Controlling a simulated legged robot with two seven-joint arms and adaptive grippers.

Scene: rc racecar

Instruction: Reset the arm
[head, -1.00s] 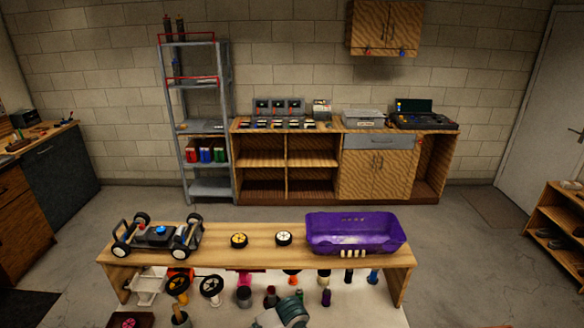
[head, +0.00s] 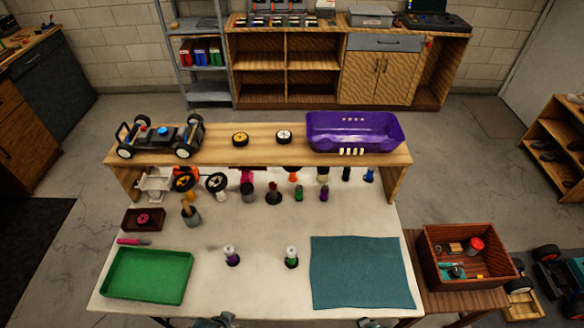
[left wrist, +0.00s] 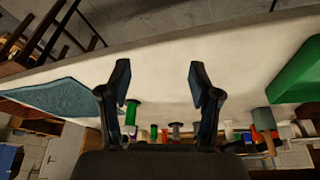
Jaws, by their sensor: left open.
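My left gripper (left wrist: 158,67) is open and empty in the left wrist view, its two dark fingers wide apart over the white tabletop. In the head view only a small part of my left arm end (head: 214,321) shows at the bottom edge. A small part of my right arm end (head: 370,323) also shows at that edge; its jaws cannot be made out. The white table (head: 215,285) holds a green tray (head: 147,275) at left and a teal mat (head: 362,273) at right. Two small spools (head: 232,256) (head: 291,257) stand between them.
A wooden shelf (head: 220,152) spans the table's back, carrying a car chassis (head: 160,137), two wheels and a purple car body (head: 354,132). Several small parts stand beneath it. A wooden box (head: 468,256) stands at right. The table's front middle is clear.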

